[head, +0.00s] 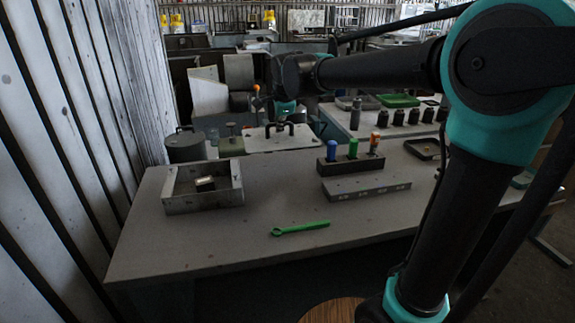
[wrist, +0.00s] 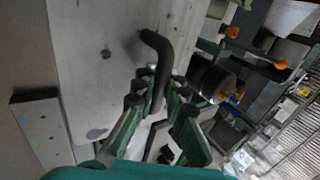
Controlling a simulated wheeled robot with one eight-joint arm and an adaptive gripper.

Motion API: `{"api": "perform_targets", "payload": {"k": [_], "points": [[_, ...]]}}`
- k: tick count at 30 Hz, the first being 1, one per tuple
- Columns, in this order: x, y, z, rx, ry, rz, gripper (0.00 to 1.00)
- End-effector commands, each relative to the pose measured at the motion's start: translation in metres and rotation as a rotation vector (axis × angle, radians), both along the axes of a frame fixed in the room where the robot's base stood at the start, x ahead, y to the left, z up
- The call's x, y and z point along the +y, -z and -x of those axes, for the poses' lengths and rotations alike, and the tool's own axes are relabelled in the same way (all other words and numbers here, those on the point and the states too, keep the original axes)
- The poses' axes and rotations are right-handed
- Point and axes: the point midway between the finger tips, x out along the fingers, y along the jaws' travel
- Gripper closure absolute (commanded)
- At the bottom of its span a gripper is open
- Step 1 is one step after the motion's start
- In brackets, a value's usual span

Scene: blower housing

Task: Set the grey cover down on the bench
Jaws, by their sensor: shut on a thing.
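The grey cover (head: 305,139) is a flat pale plate with a dark bent handle (head: 280,127). In the head view it shows at the far edge of the bench (head: 240,240); I cannot tell whether it is touching anything below. My gripper (head: 286,107) is above the handle. In the wrist view, the fingers of my gripper (wrist: 160,103) are closed around the dark handle (wrist: 158,55), and the pale plate of the cover (wrist: 90,60) lies behind them. The plate's lower part is hidden by the fingers.
An open grey box (head: 205,200) with a small part inside stands at the bench's left. A green wrench (head: 300,228) lies near the front. A dark rack (head: 350,164) with coloured pegs and a grey block (head: 366,187) stand right. The bench between box and rack is clear.

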Motion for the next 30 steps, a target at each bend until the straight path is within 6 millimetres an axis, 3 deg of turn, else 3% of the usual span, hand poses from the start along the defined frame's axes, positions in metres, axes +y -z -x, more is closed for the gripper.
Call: {"api": "perform_targets", "payload": {"k": [6, 12, 25, 30], "points": [[0.000, 0.054, -0.001, 0.000, 0.000, 0.000, 1.00], [0.000, 0.095, 0.000, 0.000, 0.000, 0.000, 1.00], [0.000, 0.139, -0.001, 0.000, 0.001, -0.001, 1.00], [0.000, 0.148, 0.000, 0.000, 0.001, -0.001, 1.00]]}}
